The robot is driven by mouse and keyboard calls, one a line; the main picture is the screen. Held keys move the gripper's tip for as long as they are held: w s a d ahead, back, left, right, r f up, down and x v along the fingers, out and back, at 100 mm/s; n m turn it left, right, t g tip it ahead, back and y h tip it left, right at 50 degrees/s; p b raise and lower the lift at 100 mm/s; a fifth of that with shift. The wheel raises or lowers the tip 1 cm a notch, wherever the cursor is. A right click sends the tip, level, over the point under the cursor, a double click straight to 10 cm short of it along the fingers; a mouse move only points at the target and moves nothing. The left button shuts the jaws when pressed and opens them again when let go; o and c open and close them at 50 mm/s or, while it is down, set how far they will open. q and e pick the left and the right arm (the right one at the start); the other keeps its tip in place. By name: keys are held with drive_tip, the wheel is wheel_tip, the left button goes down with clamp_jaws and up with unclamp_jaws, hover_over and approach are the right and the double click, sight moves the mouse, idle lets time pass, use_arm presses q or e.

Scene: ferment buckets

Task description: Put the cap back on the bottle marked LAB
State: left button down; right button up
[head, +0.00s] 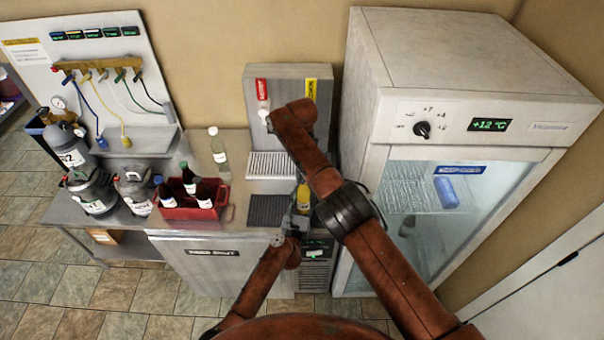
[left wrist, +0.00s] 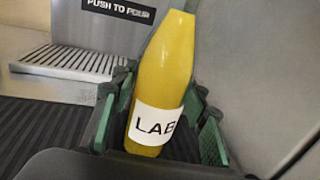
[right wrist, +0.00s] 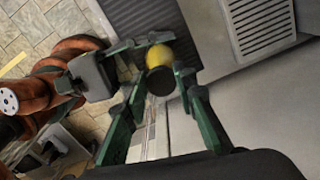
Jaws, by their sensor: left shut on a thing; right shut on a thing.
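The yellow bottle with a white LAB label (left wrist: 158,100) stands between the fingers of my left gripper (left wrist: 160,112), which is shut on it. In the head view the bottle (head: 303,194) is partly hidden by my arms. My right gripper (right wrist: 160,88) is shut on a dark round cap (right wrist: 160,82). In the right wrist view the cap lines up with the yellow bottle (right wrist: 159,56) and covers part of it. I cannot tell whether cap and bottle touch. No cap shows on the bottle top in the left wrist view.
A red crate (head: 176,212) with several bottles and a clear bottle (head: 218,146) stand left on the steel counter. A dark ribbed mat (head: 267,210) and a drip grate (head: 268,165) lie beside the held bottle. The glass-door fridge (head: 470,90) stands close on the right.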

use_arm(q)
drive_tip(key=shift+d, duration=0.1)
use_arm(e)
drive_tip(key=m, duration=0.7)
drive_tip(key=shift+w+d+r, duration=0.1)
drive_tip(key=shift+w+d, duration=0.05)
drive_tip(key=shift+w, duration=0.15)
drive_tip(key=o, duration=0.7)
drive_tip(key=shift+s, duration=0.1)
drive_tip(key=shift+r, duration=2.15)
drive_tip(key=shift+o, duration=0.2)
drive_tip(key=o, duration=0.5)
drive_tip(key=shift+r, duration=0.1)
